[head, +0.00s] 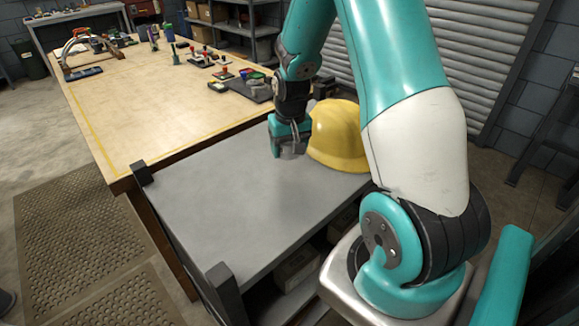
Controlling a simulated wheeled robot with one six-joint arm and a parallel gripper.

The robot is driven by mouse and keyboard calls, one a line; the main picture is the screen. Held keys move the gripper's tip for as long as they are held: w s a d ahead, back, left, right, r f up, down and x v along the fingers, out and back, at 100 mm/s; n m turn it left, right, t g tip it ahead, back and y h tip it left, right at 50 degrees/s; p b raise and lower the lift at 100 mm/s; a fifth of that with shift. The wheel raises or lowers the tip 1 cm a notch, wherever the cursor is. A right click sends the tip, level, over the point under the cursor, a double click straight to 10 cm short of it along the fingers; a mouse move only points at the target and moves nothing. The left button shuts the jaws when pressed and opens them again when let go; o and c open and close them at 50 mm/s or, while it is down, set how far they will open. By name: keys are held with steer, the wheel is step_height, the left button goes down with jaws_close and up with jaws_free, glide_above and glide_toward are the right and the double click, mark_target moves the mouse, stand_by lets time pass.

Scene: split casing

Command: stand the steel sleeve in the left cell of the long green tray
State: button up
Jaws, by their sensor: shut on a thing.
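My gripper (291,152) points down over the grey bench top, just left of the yellow hard hat. It is shut on a small greyish thing, taken to be the steel sleeve, which is mostly hidden by the fingers. Its shape and tilt cannot be made out. I cannot pick out the long green tray for certain. Small red, green, yellow and blue items on a dark base lie on the wooden table beyond the gripper, too small to tell apart.
The yellow hard hat (338,136) sits on the grey bench top (235,205), close to my gripper. The bench top's left and front are clear, with dark corner posts. The wooden table (150,110) beyond holds several small items along its far side. Shelving stands behind.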

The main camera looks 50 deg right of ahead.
mark_target(289, 176)
step_height(289, 176, down, 7)
steer(key=shift+w+f+p, duration=0.1)
steer(key=shift+f+p, duration=0.1)
steer(key=shift+p, duration=0.2)
steer(key=shift+f, duration=0.1)
steer(key=shift+f, duration=0.15)
steer(key=o, duration=1.3)
steer(key=shift+r, duration=0.2)
